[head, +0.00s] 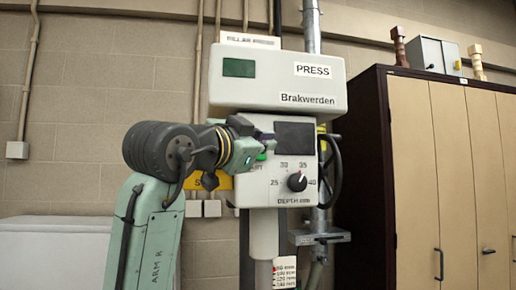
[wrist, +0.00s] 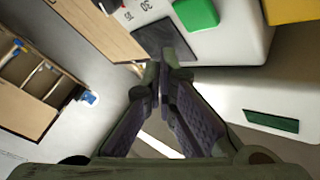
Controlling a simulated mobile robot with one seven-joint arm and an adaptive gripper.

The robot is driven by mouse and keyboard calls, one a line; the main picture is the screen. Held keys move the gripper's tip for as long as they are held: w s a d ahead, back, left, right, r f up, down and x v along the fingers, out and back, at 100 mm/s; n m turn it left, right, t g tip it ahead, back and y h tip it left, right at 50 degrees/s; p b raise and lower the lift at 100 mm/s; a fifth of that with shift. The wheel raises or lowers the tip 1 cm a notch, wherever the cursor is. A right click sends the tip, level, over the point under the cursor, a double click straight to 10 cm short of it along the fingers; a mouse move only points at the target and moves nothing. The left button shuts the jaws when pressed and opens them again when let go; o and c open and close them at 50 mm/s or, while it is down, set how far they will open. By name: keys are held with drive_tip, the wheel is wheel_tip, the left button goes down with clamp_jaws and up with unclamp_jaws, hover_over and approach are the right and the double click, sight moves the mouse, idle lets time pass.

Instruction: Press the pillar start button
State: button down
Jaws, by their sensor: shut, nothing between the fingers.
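The pillar press has a pale control box (head: 280,190) with a dark display, a depth knob (head: 297,181) and a label ending in "ART". The green start button (head: 262,156) shows only in part beside that label, mostly hidden by my gripper. In the wrist view the whole green button (wrist: 196,13) shows at the top, up and right of my fingertips. My gripper (head: 267,146) is shut and empty in front of the box, between the button and the display. Its fingertips also show in the wrist view (wrist: 163,75). I see no clear contact with the button.
The press's upper housing (head: 325,96), marked "PRESS", juts out just above my gripper. A black handwheel (head: 331,170) is on the box's right side. A tall cabinet (head: 440,170) stands at right. A yellow sign (head: 212,182) is behind my wrist.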

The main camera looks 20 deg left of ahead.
drive_tip(key=shift+w+a, duration=0.5)
drive_tip(key=shift+w, duration=0.2)
drive_tip(key=shift+w+a, duration=0.45)
drive_tip(key=shift+w, duration=0.25)
drive_tip(key=shift+w+a, duration=0.1)
drive_tip(key=shift+w, duration=0.05)
idle(0.4)
drive_tip(key=shift+w+a, duration=0.15)
drive_tip(key=shift+w, duration=0.05)
drive_tip(key=shift+w+a, duration=0.3)
drive_tip(key=shift+w, duration=0.1)
idle(1.0)
drive_tip(key=shift+s+d+b, duration=0.4)
drive_tip(key=shift+s+d, duration=0.15)
drive_tip(key=shift+s, duration=0.2)
drive_tip(key=s+d, duration=0.1)
drive_tip(key=s, duration=0.1)
drive_tip(key=s+d+b, duration=0.1)
drive_tip(key=s, duration=0.1)
drive_tip(key=shift+d+b, duration=0.3)
drive_tip(key=shift+d, duration=0.1)
